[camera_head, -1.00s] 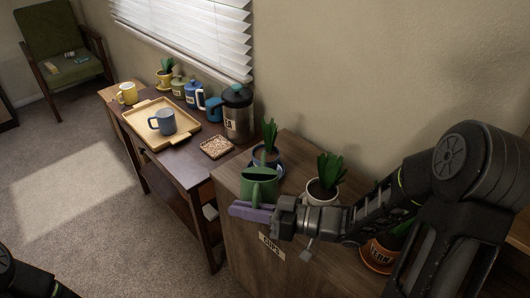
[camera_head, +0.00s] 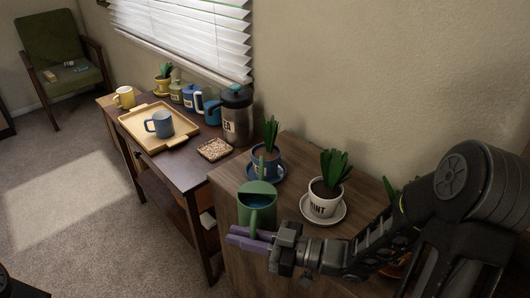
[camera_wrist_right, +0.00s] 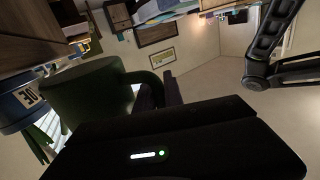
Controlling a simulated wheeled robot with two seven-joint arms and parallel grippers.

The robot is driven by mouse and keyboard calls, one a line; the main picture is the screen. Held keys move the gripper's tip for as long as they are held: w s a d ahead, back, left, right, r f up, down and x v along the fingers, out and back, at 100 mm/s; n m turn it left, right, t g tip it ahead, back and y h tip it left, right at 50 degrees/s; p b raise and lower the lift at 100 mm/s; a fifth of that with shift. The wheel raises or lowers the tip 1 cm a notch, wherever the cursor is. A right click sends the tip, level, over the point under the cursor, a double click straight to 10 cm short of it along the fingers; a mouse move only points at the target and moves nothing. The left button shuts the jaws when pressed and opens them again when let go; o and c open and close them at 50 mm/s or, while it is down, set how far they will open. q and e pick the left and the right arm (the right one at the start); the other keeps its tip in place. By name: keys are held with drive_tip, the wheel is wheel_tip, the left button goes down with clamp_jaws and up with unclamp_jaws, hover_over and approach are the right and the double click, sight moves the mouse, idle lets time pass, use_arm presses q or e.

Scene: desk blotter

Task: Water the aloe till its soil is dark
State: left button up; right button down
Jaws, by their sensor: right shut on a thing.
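My right gripper (camera_head: 254,238) is shut on the green watering can (camera_head: 257,197), near its handle, at the cabinet's front left edge. The can looks roughly upright, with blue water inside, and its spout points up toward the blue pot. The blue pot (camera_head: 279,166) holds a spiky green plant (camera_head: 270,134) and stands on a blue saucer just behind the can. In the right wrist view the can (camera_wrist_right: 95,95) is large, beside the blue pot (camera_wrist_right: 15,108), whose label ends in "OE". Its soil is small and partly hidden; I cannot judge its wetness. My left gripper is out of view.
A white pot (camera_head: 322,201) labelled "MINT" stands on a saucer right of the can. Another plant is mostly hidden behind my right arm. The left table carries a wooden tray (camera_head: 133,127) with a blue-grey mug, a steel press (camera_head: 237,118), canisters and a yellow-potted plant.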

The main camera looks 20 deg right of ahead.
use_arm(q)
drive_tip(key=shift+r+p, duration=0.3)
use_arm(e)
drive_tip(key=shift+a+f+n, duration=0.1)
drive_tip(key=shift+f+n, duration=0.15)
drive_tip(key=shift+n, duration=0.05)
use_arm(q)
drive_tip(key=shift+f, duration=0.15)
use_arm(e)
drive_tip(key=shift+f, duration=0.15)
